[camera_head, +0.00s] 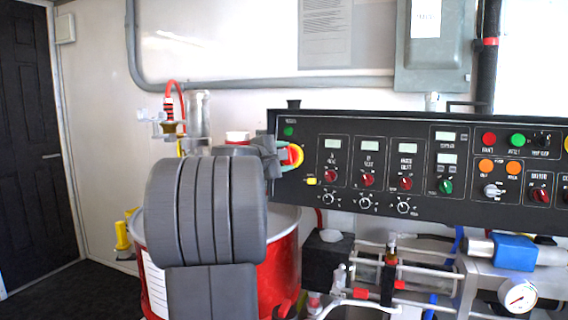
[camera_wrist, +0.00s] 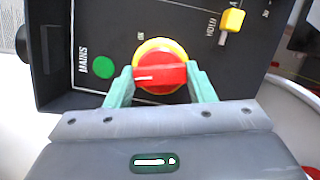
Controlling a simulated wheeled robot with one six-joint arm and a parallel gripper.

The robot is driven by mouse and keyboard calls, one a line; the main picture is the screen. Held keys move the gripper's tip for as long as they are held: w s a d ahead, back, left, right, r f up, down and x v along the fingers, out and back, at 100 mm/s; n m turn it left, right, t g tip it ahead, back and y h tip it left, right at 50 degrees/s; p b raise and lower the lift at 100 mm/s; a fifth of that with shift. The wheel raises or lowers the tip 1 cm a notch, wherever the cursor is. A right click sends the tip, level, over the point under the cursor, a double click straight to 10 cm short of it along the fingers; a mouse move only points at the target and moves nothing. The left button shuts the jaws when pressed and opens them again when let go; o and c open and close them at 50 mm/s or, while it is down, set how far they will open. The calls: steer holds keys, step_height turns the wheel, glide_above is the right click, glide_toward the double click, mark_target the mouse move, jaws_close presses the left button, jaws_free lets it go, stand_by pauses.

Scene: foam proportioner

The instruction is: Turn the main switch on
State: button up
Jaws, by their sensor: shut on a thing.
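The main switch is a red handle on a yellow round base (camera_head: 297,155) at the left end of the black control panel. In the wrist view the red handle (camera_wrist: 160,75) lies crosswise, its white mark towards the left finger. A small "ON" label sits above the yellow base there. My gripper (camera_head: 283,157) is at the switch, its two teal fingers on either side of the handle and shut on it; it also shows in the wrist view (camera_wrist: 160,84). In the head view my arm and gripper hide part of the switch.
A green MAINS lamp (camera_wrist: 103,67) and a yellow toggle (camera_wrist: 232,20) flank the switch. The black panel (camera_head: 420,207) carries several knobs and buttons. A red drum (camera_head: 283,255) stands below, behind my arm. Pipes and a gauge (camera_head: 518,295) are at lower right.

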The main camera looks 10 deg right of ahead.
steer(key=shift+d+r+m+g+y+b, duration=0.1)
steer(key=shift+m+g+y+b, duration=0.4)
steer(key=shift+m, duration=2.35)
steer(key=shift+m+g+y+b, duration=0.2)
steer(key=shift+m+y+b, duration=0.55)
steer(key=shift+m, duration=2.1)
steer(key=o, duration=1)
steer(key=shift+r, duration=0.1)
steer(key=p+v, duration=0.1)
steer(key=v, duration=1.3)
